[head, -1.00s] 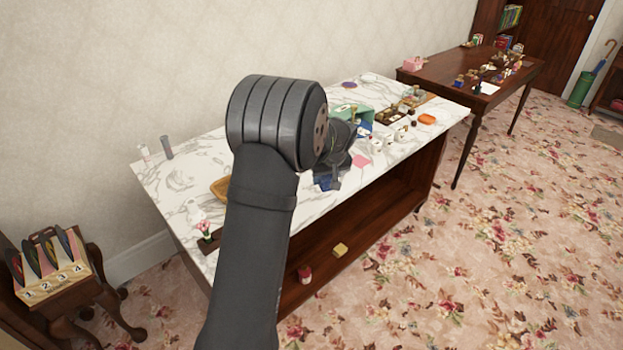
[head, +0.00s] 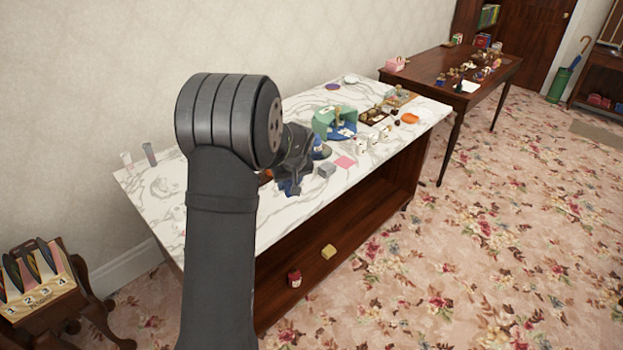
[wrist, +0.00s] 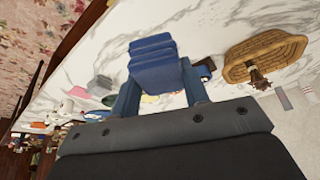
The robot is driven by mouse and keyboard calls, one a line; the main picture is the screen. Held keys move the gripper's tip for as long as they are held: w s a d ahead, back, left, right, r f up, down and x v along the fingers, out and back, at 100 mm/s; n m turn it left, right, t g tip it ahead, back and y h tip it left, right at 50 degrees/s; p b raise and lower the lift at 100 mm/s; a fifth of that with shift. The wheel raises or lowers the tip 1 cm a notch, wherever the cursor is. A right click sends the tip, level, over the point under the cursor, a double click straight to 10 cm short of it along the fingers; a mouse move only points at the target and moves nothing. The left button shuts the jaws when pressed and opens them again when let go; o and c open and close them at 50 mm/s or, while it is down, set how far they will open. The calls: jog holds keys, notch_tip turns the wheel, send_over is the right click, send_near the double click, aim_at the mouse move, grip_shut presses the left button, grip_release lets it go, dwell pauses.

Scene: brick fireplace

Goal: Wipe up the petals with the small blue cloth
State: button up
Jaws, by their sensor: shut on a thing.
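The small blue cloth (wrist: 152,62) is a folded, layered blue bundle in the wrist view. My gripper (wrist: 158,80) is shut on it, with a finger on either side. In the head view my gripper (head: 290,186) is low over the front middle of the marble-topped table (head: 160,189), partly hidden by my arm. I cannot tell whether the cloth touches the marble. I cannot make out any petals in either view.
A wicker basket (wrist: 262,62) lies near the cloth in the wrist view. A grey block (head: 326,170) and a pink square (head: 345,162) are right of my gripper. My arm hides the table's near left part.

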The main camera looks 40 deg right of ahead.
jog(key=w+a+f, duration=0.2)
jog(key=w+a, duration=0.5)
jog(key=a, duration=0.4)
jog(key=shift+w+a+f, duration=0.1)
jog(key=shift+a+f, duration=0.05)
jog(key=shift+f, duration=1.5)
jog(key=shift+w+a+f, duration=0.1)
jog(key=shift+f, duration=1.5)
jog(key=shift+d+f, duration=0.8)
jog(key=shift+f, duration=0.05)
jog(key=shift+c, duration=0.3)
jog(key=shift+d+r, duration=0.2)
jog(key=shift+d, duration=0.15)
jog(key=shift+d+f, duration=0.2)
jog(key=shift+d, duration=0.2)
jog(key=shift+d+r, duration=0.2)
jog(key=shift+d, duration=0.15)
jog(key=shift+d+f, duration=0.15)
jog(key=shift+d, duration=0.2)
jog(key=shift+d+r, duration=0.2)
jog(key=shift+d, duration=0.25)
jog(key=shift+d+f, duration=0.15)
jog(key=shift+d, duration=0.2)
jog(key=shift+d+r, duration=0.2)
jog(key=shift+d, duration=0.15)
jog(key=shift+d+f, duration=0.15)
jog(key=shift+d, duration=0.25)
jog(key=shift+a+f, duration=0.1)
jog(key=shift+a, duration=3.8)
notch_tip(320, 180, up, 8)
